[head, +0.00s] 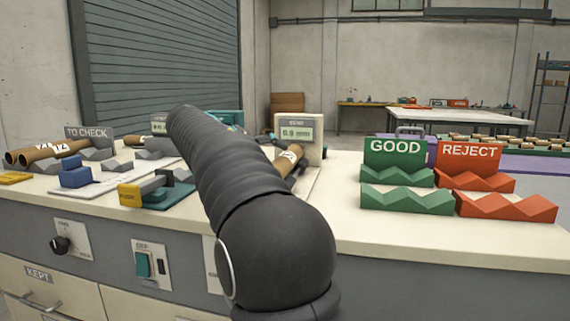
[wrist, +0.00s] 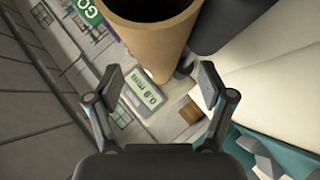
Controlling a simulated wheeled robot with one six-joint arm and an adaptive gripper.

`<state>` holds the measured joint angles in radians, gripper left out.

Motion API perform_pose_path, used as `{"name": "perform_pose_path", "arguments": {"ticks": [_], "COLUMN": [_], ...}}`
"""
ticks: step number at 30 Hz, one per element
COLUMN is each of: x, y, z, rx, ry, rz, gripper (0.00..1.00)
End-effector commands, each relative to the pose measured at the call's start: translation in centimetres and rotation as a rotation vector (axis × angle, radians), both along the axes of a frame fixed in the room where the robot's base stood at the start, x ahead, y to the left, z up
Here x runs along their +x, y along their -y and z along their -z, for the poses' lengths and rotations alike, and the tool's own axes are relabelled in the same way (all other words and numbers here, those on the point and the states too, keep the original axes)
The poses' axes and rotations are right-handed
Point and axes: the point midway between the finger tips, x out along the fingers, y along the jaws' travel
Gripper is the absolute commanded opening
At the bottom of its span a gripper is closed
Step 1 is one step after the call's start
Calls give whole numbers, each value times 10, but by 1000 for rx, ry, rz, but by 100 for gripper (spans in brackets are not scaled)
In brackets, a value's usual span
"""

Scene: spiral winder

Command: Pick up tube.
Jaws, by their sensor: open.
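A brown cardboard tube (head: 288,163) with a white label rests beside the gauge display (head: 299,132), which reads about 0.9 mm. My black arm partly hides this tube in the head view. In the wrist view a brown tube (wrist: 165,52) with a dark open end is large at the top centre. My gripper (wrist: 159,82) is open, with one fingertip on each side of the tube's lower part in the picture; I cannot tell whether either touches it. In the head view my arm hides the gripper. More brown tubes (head: 38,153) lie at the TO CHECK rack on the left.
The green GOOD rack (head: 406,199) and red REJECT rack (head: 505,206) stand at the right, with empty notches showing. A yellow-and-green tool (head: 156,190) and a blue block (head: 75,173) lie left of my arm. The front right counter (head: 450,241) is clear.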

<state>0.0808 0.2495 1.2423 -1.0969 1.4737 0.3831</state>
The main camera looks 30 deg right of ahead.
Motion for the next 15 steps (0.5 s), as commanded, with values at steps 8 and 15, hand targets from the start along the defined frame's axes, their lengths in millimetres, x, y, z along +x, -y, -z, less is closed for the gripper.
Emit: {"name": "perform_pose_path", "arguments": {"ticks": [8, 15], "x": [3, 4], "y": [32, 33], "z": [14, 14], "rx": [1, 1], "ry": [0, 0], "rz": [1, 0], "gripper": [81, 76]}}
